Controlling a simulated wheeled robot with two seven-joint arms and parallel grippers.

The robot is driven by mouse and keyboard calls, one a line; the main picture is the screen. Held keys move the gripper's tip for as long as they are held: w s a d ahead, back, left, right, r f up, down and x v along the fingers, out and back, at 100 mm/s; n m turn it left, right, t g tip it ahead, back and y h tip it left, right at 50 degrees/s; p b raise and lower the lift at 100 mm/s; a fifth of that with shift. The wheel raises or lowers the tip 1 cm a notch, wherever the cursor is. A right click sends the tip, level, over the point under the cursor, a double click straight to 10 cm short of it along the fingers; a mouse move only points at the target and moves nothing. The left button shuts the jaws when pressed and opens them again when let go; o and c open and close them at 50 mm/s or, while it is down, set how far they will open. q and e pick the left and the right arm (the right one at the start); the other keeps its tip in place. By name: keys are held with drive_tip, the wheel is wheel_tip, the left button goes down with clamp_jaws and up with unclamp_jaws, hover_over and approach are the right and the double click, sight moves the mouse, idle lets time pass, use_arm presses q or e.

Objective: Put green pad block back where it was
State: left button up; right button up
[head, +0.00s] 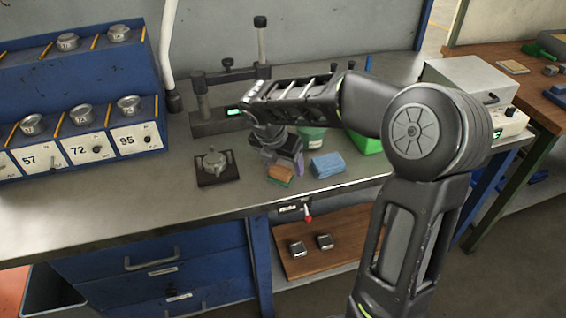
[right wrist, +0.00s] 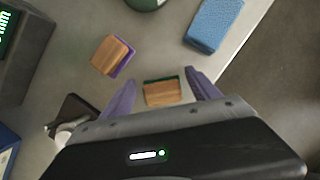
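The green pad block (right wrist: 162,93) is a small wooden block with a green pad along one edge. In the right wrist view it lies between the purple fingertips of my right gripper (right wrist: 159,78), with a gap on each side. In the head view the green pad block (head: 281,174) sits on the bench just below my right gripper (head: 287,165), which hides part of its surroundings. My right gripper is open, its fingers apart. A similar wooden block with a purple pad (right wrist: 112,56) lies nearby in the right wrist view. My left gripper is not in view.
A blue sponge (head: 327,165) lies right of the block. A dark square fixture (head: 216,166) stands to its left. A green-based container (head: 312,139) and a bright green box (head: 366,144) are behind. The bench's front edge is close. The bench (head: 110,212) is clear at the left front.

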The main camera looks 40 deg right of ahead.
drive_tip(key=v, duration=1.2)
drive_tip(key=shift+r, duration=0.2)
